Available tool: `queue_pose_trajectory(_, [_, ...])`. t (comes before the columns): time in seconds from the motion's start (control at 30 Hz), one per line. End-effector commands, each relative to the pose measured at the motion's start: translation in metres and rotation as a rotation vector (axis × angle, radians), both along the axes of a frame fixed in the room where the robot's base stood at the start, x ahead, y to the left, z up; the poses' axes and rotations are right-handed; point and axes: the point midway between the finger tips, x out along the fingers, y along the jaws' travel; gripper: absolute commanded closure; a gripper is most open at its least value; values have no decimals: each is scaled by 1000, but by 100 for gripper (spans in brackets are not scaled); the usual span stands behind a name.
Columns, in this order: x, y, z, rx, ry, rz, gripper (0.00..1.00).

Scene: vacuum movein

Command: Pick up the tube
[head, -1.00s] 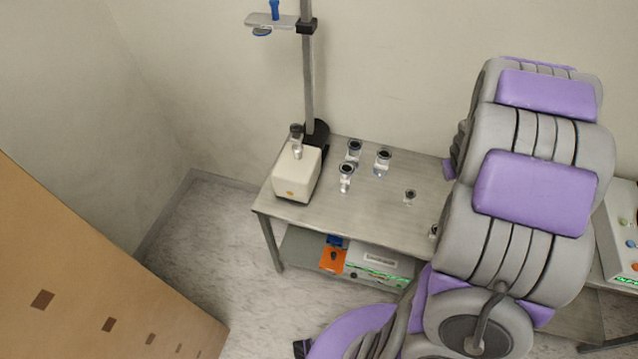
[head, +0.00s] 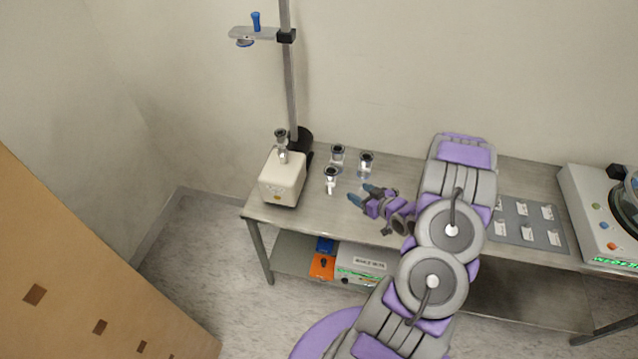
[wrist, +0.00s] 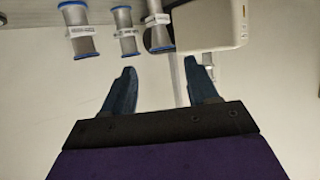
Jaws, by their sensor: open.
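Several short, clear tubes with dark tops and white labels stand on the metal table (head: 302,212): a back one (head: 337,154), a right one (head: 366,161) and a front one (head: 331,178). I cannot tell which is the task's tube. My gripper (head: 366,193) is open and empty, to the right of the front tube. In the wrist view, the open fingers (wrist: 160,70) point toward three labelled tubes with blue rims, a left one (wrist: 77,30), a middle one (wrist: 125,30) and a right one (wrist: 158,30). The fingers touch none that I can see.
A white box (head: 282,180) with a dark-topped piece on it stands left of the tubes, before a stand pole (head: 291,90). A grey panel (head: 512,238) with white pieces and a white machine (head: 590,215) lie right. A wooden panel (head: 80,290) is lower left.

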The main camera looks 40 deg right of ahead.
Motion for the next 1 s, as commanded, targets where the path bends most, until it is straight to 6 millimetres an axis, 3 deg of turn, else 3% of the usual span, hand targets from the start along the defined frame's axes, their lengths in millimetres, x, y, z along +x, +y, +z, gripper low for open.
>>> queue_pose_trajectory(0.5, [87, 3, -37, -3, -1, 5, 41])
queue_pose_trajectory(1.0, [124, 3, -51, -5, -4, 4, 41])
